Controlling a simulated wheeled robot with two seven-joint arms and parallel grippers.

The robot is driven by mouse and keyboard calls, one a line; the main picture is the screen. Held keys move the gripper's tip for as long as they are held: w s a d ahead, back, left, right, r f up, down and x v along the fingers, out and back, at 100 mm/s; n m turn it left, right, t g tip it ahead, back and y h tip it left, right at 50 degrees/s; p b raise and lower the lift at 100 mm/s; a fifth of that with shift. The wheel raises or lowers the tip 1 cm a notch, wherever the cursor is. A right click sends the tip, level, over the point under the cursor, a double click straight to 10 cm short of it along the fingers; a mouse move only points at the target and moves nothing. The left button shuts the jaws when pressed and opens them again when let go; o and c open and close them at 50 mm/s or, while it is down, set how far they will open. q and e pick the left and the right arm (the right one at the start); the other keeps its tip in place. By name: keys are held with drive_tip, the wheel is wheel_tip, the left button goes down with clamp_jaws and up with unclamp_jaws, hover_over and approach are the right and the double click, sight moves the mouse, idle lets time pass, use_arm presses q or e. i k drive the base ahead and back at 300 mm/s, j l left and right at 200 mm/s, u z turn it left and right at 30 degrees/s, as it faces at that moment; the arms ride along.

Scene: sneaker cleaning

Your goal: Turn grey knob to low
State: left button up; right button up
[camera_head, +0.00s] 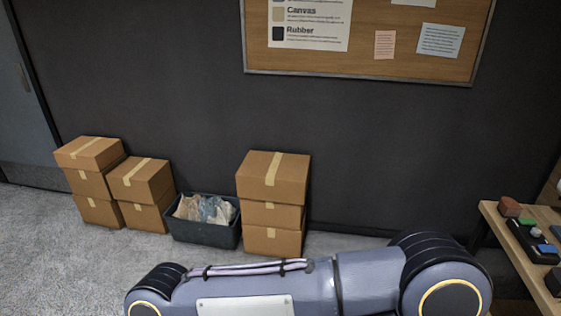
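I cannot make out a clear grey knob. A dark device (530,239) lies on the wooden table (492,214) at the right edge, with a small pale round part (536,232) on it. That part is too small to tell whether it is a knob or how it is set. One of my arm links crosses the bottom of the view, away from the device. Neither of my grippers is in view.
On the table are a reddish-brown block (509,206) and another dark item (553,281). Stacked cardboard boxes (271,215) and a dark bin (205,234) stand along the wall. A corkboard (366,65) hangs above. Carpet at left is clear.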

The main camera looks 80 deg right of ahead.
sight(535, 233)
drive_tip(key=l+u, duration=0.1)
drive_tip(key=u, duration=0.3)
drive_tip(key=k+u, duration=0.15)
drive_tip(key=u, duration=0.3)
drive_tip(key=k+l+u, duration=0.1)
drive_tip(key=u, duration=0.3)
drive_tip(key=k+l+u, duration=0.1)
drive_tip(key=k+u, duration=0.15)
drive_tip(key=k, duration=0.25)
drive_tip(key=k+u, duration=0.25)
drive_tip(key=k, duration=0.2)
drive_tip(key=k+z, duration=0.15)
drive_tip(key=z, duration=0.3)
drive_tip(key=k+l+z, duration=0.1)
drive_tip(key=z, duration=0.9)
drive_tip(key=l+z, duration=0.1)
drive_tip(key=z, duration=0.5)
drive_tip(key=l+z, duration=0.1)
drive_tip(key=z, duration=0.5)
drive_tip(key=l+z, duration=0.1)
drive_tip(key=z, duration=1.1)
drive_tip(key=l+z, duration=0.1)
drive_tip(key=z, duration=1.15)
drive_tip(key=i+z, duration=0.1)
drive_tip(key=z, duration=0.5)
